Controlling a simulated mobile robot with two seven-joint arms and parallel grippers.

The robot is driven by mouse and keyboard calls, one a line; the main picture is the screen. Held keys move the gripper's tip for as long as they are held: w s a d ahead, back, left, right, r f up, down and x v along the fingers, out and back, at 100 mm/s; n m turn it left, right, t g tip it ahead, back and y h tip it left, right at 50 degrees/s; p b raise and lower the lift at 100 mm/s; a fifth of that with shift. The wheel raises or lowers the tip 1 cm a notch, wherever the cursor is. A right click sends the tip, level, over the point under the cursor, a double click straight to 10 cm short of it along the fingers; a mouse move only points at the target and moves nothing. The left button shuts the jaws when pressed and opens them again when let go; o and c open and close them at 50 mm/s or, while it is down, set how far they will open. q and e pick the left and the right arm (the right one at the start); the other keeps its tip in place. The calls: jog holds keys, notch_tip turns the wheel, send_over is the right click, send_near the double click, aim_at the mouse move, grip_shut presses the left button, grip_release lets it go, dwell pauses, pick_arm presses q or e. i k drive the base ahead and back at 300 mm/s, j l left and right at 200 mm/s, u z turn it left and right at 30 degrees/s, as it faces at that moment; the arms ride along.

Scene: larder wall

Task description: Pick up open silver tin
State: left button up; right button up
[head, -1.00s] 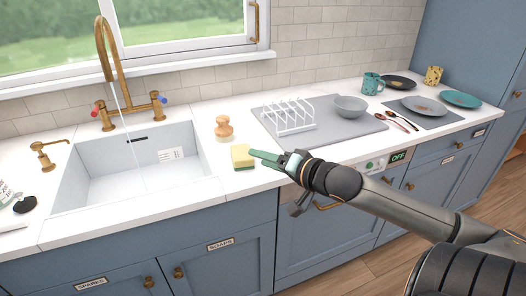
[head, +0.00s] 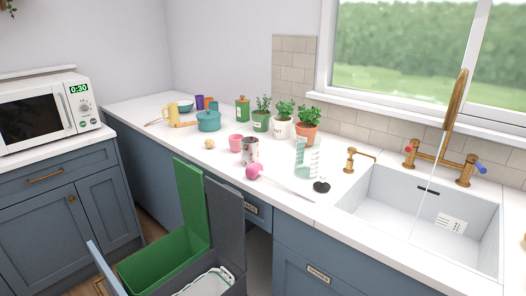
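A silvery can-like thing with reddish patches (head: 250,151) stands on the white counter left of the sink, and looks like the open silver tin. Its top is too small to make out clearly. A pink cup (head: 236,142) stands just behind it to the left, and a round pink thing (head: 254,172) lies in front of it. Neither of my grippers shows in the head view now.
A pulled-out bin unit with a green bin (head: 133,268) and a grey bin (head: 238,254) juts out below the counter. Potted herbs (head: 283,125), a teal pot (head: 208,121) and a clear green-marked container (head: 306,160) stand around. The sink (head: 400,214) is at right.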

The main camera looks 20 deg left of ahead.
aim_at(249, 146)
jog(key=i+u, duration=0.1)
jog(key=u, duration=0.3)
jog(key=i+u, duration=0.1)
jog(key=u, duration=0.3)
jog(key=i+j, duration=0.05)
